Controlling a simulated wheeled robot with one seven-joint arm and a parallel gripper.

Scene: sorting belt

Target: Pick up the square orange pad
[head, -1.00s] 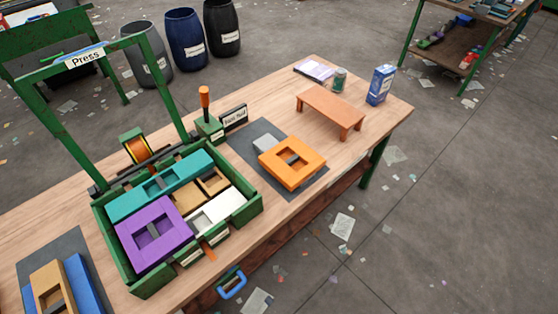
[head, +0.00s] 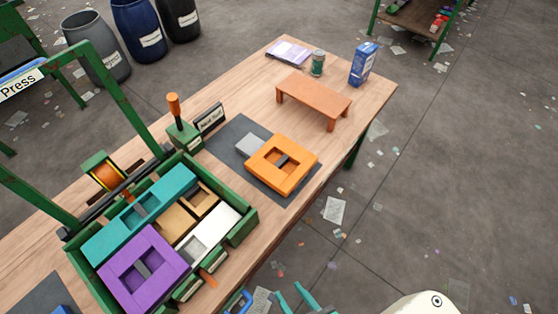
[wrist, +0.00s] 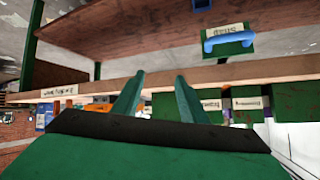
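The square orange pad (head: 266,169) lies on a dark grey mat (head: 226,141) on the table. It has a square recess with a small dark bar across its middle, and a small grey block (head: 250,145) lies beside its upper left side. My gripper's teal fingertips (head: 297,299) show at the bottom edge of the head view, in front of the table and well apart from the pad. In the wrist view my gripper (wrist: 152,95) has its two fingers spread with nothing between them. The fingers point toward the table's edge.
A green crate (head: 243,230) holds purple, teal, tan and white pieces left of the mat. A green press frame (head: 125,95) rises behind it. An orange bench (head: 313,96), a blue carton (head: 363,64) and a jar (head: 318,63) stand toward the far right end. Floor right of the table has scattered papers.

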